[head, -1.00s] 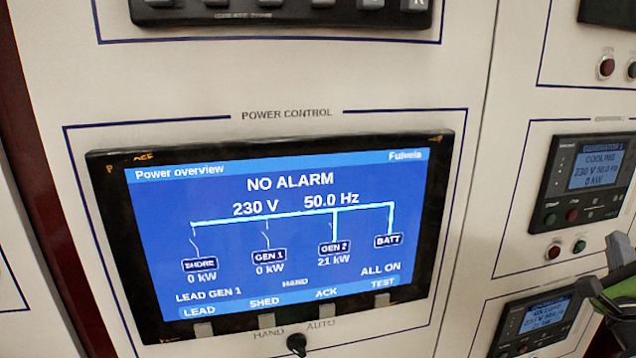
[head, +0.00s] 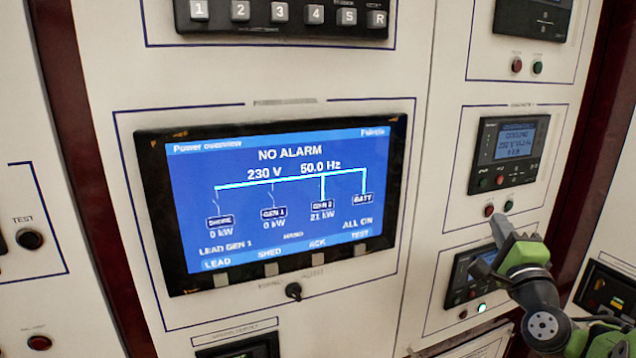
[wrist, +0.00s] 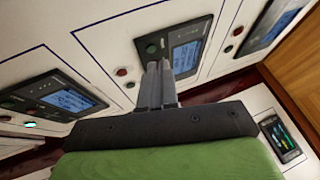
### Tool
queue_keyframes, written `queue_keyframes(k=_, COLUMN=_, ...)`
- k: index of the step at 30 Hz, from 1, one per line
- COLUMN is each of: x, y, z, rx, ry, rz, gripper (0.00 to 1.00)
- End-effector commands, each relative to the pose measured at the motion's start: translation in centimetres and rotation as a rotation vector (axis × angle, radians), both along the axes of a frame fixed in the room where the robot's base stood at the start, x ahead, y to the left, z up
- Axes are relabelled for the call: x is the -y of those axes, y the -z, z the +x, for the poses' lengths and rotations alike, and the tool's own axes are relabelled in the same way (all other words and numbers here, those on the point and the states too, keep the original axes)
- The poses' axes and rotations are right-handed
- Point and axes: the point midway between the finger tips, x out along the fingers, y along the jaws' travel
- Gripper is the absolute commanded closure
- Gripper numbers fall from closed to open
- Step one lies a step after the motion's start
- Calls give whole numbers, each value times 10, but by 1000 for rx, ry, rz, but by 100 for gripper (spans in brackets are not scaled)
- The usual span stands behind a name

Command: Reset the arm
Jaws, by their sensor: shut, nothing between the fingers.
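My gripper (head: 499,226) is at the lower right in the head view, in front of the panel by the generator units. Its fingers are shut and empty. In the wrist view the shut fingers (wrist: 158,72) point at the panel beside a generator unit (wrist: 182,50), with a gap that I cannot judge. The power control screen (head: 275,195) shows "NO ALARM", GEN 2 at 21 kW and SHORE and GEN 1 at 0 kW. The generator unit showing "COOLING" (head: 508,152) is above my gripper. A lower generator unit (head: 468,278) is partly hidden by my gripper.
A keypad (head: 285,14) is above the screen and a key switch (head: 293,291) below it. Red button (head: 489,210) and several others sit under the units. A lit green button (head: 482,308) is at the lower right. A side panel device (head: 605,291) stands right of my arm.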

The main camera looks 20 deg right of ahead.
Motion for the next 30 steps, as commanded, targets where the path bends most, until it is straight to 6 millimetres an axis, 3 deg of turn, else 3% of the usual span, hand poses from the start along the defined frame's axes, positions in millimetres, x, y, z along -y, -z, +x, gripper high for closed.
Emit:
queue_keyframes(k=5, x=-62, y=15, z=29, rx=-181, ry=-106, rz=-140, gripper=100)
queue_keyframes(k=8, x=-109, y=30, z=43, rx=-320, ry=-186, rz=-261, gripper=100)
queue_keyframes(k=11, x=-174, y=53, z=48, rx=-505, ry=-295, rz=-443, gripper=100)
queue_keyframes(k=12, x=-204, y=66, z=44, rx=-597, ry=-347, rz=-541, gripper=100)
queue_keyframes(k=14, x=-249, y=88, z=26, rx=-745, ry=-432, rz=-709, gripper=100)
queue_keyframes(k=15, x=-275, y=103, z=7, rx=-844, ry=-489, rz=-825, gripper=100)
queue_keyframes(k=17, x=-304, y=123, z=-30, rx=-977, ry=-566, rz=-985, gripper=100)
queue_keyframes(k=18, x=-317, y=135, z=-58, rx=-1055, ry=-618, rz=-1083, gripper=100)
queue_keyframes(k=21, x=-331, y=162, z=-128, rx=-1210, ry=-742, rz=-1267, gripper=100)
queue_keyframes(k=24, x=-331, y=181, z=-180, rx=-1300, ry=-849, rz=-1367, gripper=100)
queue_keyframes(k=27, x=-328, y=190, z=-206, rx=-1342, ry=-913, rz=-1406, gripper=100)
queue_keyframes(k=30, x=-327, y=192, z=-212, rx=-1355, ry=-930, rz=-1413, gripper=100)
